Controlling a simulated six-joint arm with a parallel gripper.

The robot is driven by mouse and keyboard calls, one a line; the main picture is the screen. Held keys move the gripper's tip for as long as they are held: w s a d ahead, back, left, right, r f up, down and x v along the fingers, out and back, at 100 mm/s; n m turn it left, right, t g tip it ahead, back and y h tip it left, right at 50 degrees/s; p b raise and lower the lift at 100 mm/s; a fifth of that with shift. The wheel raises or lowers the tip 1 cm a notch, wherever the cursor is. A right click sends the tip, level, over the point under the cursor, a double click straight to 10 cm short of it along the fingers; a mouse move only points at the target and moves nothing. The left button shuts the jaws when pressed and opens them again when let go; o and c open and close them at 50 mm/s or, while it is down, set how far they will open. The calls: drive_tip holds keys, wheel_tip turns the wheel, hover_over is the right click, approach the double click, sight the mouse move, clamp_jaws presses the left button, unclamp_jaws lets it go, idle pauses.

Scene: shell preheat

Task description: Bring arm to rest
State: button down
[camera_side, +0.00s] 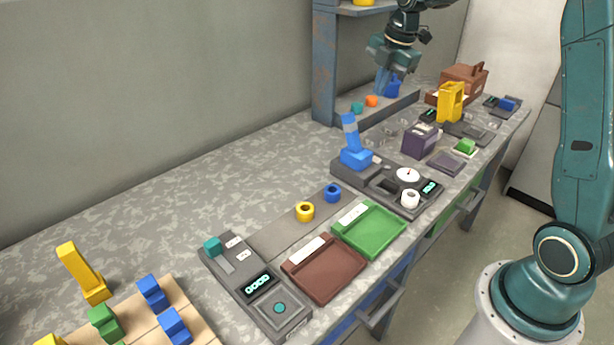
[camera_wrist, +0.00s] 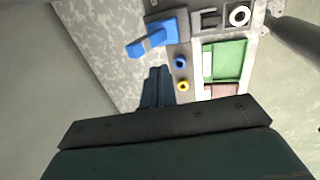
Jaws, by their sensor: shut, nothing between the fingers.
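My gripper (camera_side: 381,84) hangs in the air at the back of the bench, by the grey post, pointing down. Its dark blue fingers, which also show in the wrist view (camera_wrist: 156,72), are together with nothing between them. In the side view a blue block stands close behind the fingers; I cannot tell how far apart they are. My arm reaches in from the upper right.
A grey machine (camera_side: 340,174) with a tilted blue lever (camera_side: 350,134) stands mid-bench. Nearer are a green tray (camera_side: 384,232), a brown tray (camera_side: 322,272), yellow ring (camera_side: 305,203) and blue ring (camera_side: 332,186). A yellow upright part (camera_side: 451,101) stands farther right.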

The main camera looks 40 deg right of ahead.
drive_tip(key=s+a+r+m+t, duration=0.1)
drive_tip(key=s+a+r+m, duration=0.65)
drive_tip(key=s+a, duration=0.45)
drive_tip(key=s+a+f+m+t, duration=0.1)
drive_tip(key=s+a+m, duration=0.1)
drive_tip(key=s+m, duration=0.3)
drive_tip(key=s+a+f+m, duration=0.2)
drive_tip(key=s+m, duration=0.3)
drive_tip(key=s, duration=0.6)
drive_tip(key=shift+s+a+f+t, duration=0.25)
drive_tip(key=shift+a+t, duration=0.15)
drive_tip(key=shift+a, duration=0.2)
